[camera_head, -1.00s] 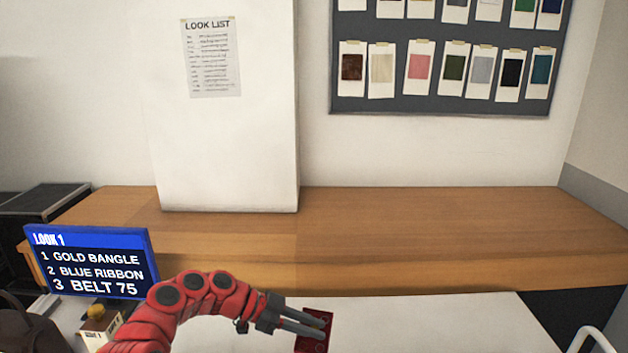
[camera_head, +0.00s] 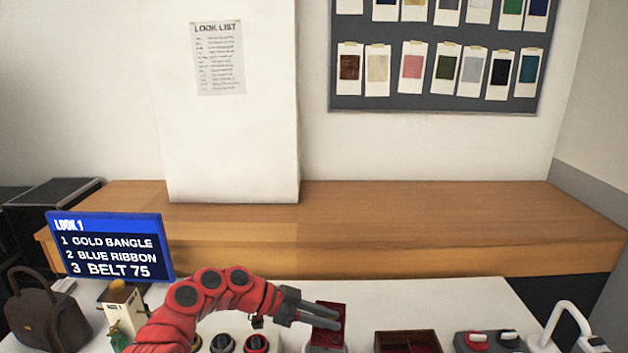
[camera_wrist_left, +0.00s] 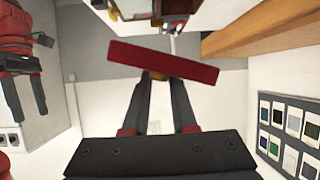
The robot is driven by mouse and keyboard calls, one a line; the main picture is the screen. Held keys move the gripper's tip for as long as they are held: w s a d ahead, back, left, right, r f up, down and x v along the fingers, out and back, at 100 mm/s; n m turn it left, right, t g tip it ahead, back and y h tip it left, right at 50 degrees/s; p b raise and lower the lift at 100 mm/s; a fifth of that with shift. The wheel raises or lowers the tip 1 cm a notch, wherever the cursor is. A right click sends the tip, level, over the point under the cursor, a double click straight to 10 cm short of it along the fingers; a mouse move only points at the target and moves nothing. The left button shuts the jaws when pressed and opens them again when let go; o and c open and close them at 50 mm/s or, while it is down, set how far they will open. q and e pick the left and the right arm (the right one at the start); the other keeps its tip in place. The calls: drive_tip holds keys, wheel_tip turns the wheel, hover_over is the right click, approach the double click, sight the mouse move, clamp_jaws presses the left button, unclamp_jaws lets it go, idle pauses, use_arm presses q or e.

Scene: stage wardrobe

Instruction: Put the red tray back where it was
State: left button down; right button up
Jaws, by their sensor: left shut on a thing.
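The red tray (camera_head: 328,312) is at the lower middle of the head view, partly hidden by my gripper. In the left wrist view the red tray (camera_wrist_left: 162,62) shows as a tilted red slab across the fingertips. My left gripper (camera_head: 335,320) is shut on the tray; in the left wrist view its fingers (camera_wrist_left: 160,85) meet the tray's near side. My right gripper (camera_wrist_left: 25,98) shows only at the left of the left wrist view, its two fingers apart with nothing between them.
A dark red compartment box (camera_head: 408,342) stands on the white table right of the tray. A screen (camera_head: 108,247), a brown bag (camera_head: 45,318) and a small box (camera_head: 122,305) stand left.

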sight(322, 302)
use_arm(q)
drive_tip(key=w+d+r+n+t, duration=0.2)
drive_tip(key=w+d, duration=0.1)
drive_tip(key=shift+d+r, duration=0.15)
drive_tip(key=shift+d, duration=0.15)
drive_tip(key=w+a+f+n+t+y, duration=0.1)
drive_tip(key=n+t, duration=0.1)
drive_tip(key=w+a+f+n+t+y, duration=0.1)
drive_tip(key=a+n+t+y, duration=0.1)
drive_tip(key=n, duration=0.1)
drive_tip(key=w+a+f+n+t+y, duration=0.1)
drive_tip(key=n+t, duration=0.1)
drive_tip(key=t, duration=0.1)
drive_tip(key=shift+w+a+f, duration=0.25)
drive_tip(key=shift+a+f, duration=0.05)
drive_tip(key=shift+f, duration=0.1)
drive_tip(key=s+a+f+n+t+y, duration=0.1)
drive_tip(key=s+a+f+n+y, duration=0.3)
drive_tip(key=a, duration=0.5)
drive_tip(key=s+a+f+n+t+y, duration=0.2)
drive_tip(key=s+a+f+n+y, duration=0.2)
drive_tip(key=s+a+f, duration=0.3)
drive_tip(key=s+a, duration=0.1)
drive_tip(key=a, duration=0.2)
drive_tip(key=shift+y, duration=0.4)
drive_tip(key=shift+f, duration=0.1)
